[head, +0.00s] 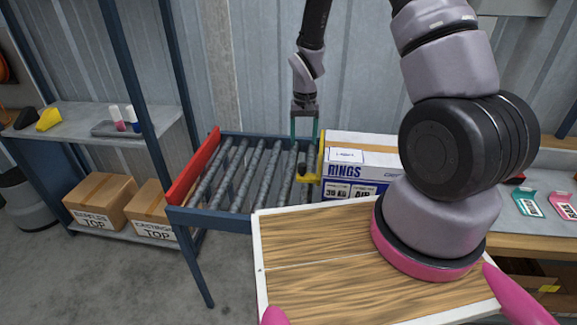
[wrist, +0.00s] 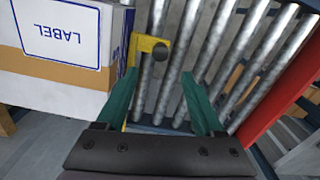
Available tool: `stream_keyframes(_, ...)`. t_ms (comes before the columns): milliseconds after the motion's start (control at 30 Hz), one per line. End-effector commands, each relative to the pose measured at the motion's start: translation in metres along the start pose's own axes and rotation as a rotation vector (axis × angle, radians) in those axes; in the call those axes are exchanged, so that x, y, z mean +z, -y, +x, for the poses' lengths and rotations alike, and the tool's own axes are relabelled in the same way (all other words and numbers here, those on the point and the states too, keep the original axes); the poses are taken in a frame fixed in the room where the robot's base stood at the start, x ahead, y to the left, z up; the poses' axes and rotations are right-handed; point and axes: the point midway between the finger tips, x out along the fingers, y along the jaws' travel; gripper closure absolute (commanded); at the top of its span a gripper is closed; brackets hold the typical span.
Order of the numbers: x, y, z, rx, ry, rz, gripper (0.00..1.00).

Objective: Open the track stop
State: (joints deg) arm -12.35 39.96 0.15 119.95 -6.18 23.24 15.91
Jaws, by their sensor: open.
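The track stop is a yellow bar (head: 309,178) with a black knob (head: 302,165), at the right end of the roller track (head: 245,170). In the wrist view its yellow arm (wrist: 145,44) reaches sideways in front of the rollers, with the dark knob (wrist: 162,50) at its end. My gripper (head: 304,140) is open and empty, its two teal fingers pointing down above the stop. In the wrist view the knob shows just beyond and between the fingertips (wrist: 160,75). I cannot tell whether the fingers touch it; they look apart.
A white and brown box marked RINGS (head: 355,165) stands against the stop's right side. A red plate (head: 193,168) closes the track's left end. A shelf (head: 120,128) with cartons below stands at left. The rollers are empty.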

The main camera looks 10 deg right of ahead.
Motion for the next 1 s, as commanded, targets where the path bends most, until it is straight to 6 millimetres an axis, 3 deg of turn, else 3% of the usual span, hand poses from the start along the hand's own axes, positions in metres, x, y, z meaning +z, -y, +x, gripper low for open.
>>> stream_keyframes(600, 0.000, 0.000, 0.096, 0.001, 0.002, 0.001, 0.31)
stream_keyframes(1000, 0.000, 0.000, 0.106, 0.000, 0.000, 0.000, 0.31)
